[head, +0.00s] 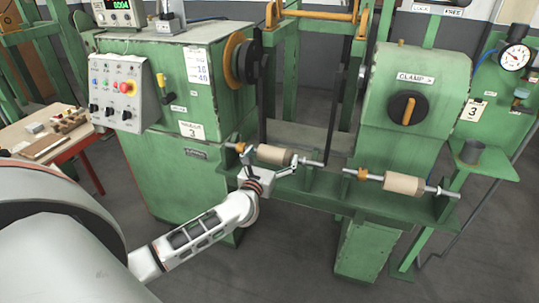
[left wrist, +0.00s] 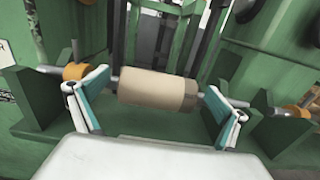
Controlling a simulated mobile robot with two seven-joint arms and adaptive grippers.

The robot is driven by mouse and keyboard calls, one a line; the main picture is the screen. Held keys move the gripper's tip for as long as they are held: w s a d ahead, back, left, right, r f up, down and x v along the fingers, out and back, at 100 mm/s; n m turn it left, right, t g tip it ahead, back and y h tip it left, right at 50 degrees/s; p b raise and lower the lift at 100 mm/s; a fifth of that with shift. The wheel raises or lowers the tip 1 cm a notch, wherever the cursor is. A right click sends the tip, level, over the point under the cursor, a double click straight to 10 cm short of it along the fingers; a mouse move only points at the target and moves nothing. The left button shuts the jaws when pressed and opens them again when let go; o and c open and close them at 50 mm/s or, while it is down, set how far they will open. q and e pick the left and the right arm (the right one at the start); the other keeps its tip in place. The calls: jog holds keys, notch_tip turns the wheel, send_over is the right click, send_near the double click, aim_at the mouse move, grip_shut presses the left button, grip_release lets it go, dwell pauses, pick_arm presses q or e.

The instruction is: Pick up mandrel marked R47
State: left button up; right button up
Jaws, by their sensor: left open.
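Two mandrels rest on the green rack between the machine housings. Each has a tan cylinder on a grey shaft with an orange collar at its left. The left mandrel (head: 274,155) is at my left gripper (head: 271,168); the right mandrel (head: 403,184) lies farther right. I cannot read R47 on either. In the left wrist view, the left mandrel's tan body (left wrist: 158,90) lies ahead, between the open, teal-padded fingers of the left gripper (left wrist: 158,106). The fingers spread along its shaft, one near each end of the body; contact is unclear. My right gripper is out of view.
The green rack (head: 330,193) carries both mandrels on uprights. A green cabinet (head: 180,165) with a control box (head: 118,90) stands left, and a housing with a clamp knob (head: 408,108) stands right. A wooden table (head: 22,135) is far left. Grey floor (head: 285,245) lies open in front.

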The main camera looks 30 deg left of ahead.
pick_arm(q)
jog(key=c, duration=1.6)
jog(key=shift+r, duration=0.15)
jog(key=shift+c, duration=0.4)
jog(key=shift+r, duration=0.1)
